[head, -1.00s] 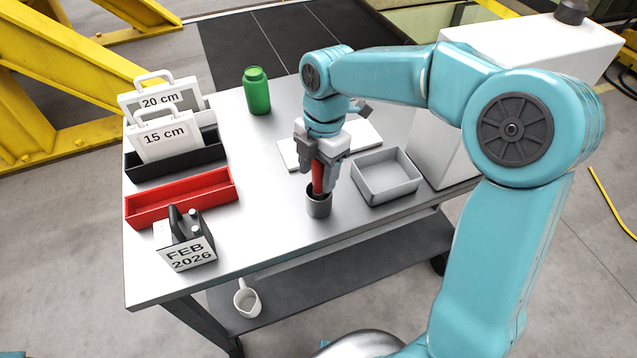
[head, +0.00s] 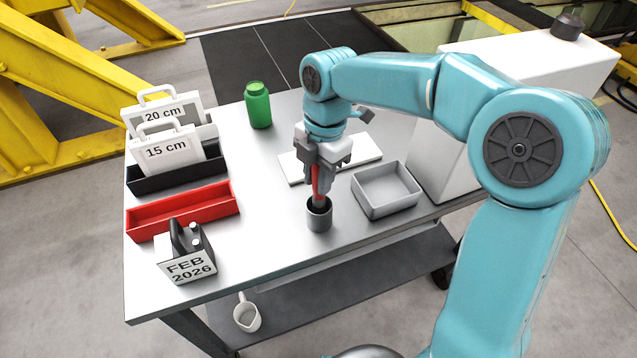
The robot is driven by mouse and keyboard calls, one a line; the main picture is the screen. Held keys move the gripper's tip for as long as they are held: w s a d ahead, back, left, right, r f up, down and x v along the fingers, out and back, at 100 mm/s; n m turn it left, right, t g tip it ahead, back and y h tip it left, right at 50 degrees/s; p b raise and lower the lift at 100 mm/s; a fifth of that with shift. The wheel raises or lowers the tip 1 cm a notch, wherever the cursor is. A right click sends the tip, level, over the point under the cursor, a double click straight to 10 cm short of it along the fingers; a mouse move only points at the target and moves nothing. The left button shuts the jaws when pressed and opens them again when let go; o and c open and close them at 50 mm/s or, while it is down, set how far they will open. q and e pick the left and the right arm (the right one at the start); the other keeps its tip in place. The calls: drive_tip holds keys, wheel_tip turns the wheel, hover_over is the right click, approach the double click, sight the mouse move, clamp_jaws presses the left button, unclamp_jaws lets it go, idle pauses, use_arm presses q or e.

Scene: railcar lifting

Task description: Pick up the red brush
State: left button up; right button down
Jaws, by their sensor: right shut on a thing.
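The red brush (head: 316,182) stands upright, its lower end inside a dark grey cup (head: 319,217) near the front edge of the table (head: 262,245). My right gripper (head: 318,180) comes down from above and is shut on the upper part of the red brush. The fingers hide much of the brush, and its lower end is hidden by the cup. My left gripper is not in the head view.
A grey open tray (head: 386,190) sits right of the cup, with a white board (head: 358,150) behind. A red bin (head: 182,210), a black bin holding labelled white plates (head: 170,147), a date block (head: 187,258) and a green bottle (head: 258,105) stand left. The middle-left tabletop is clear.

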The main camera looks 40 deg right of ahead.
wheel_tip(320, 180, up, 18)
drive_tip(key=p, duration=0.2)
drive_tip(key=shift+f+p, duration=0.2)
drive_tip(key=shift+p, duration=0.15)
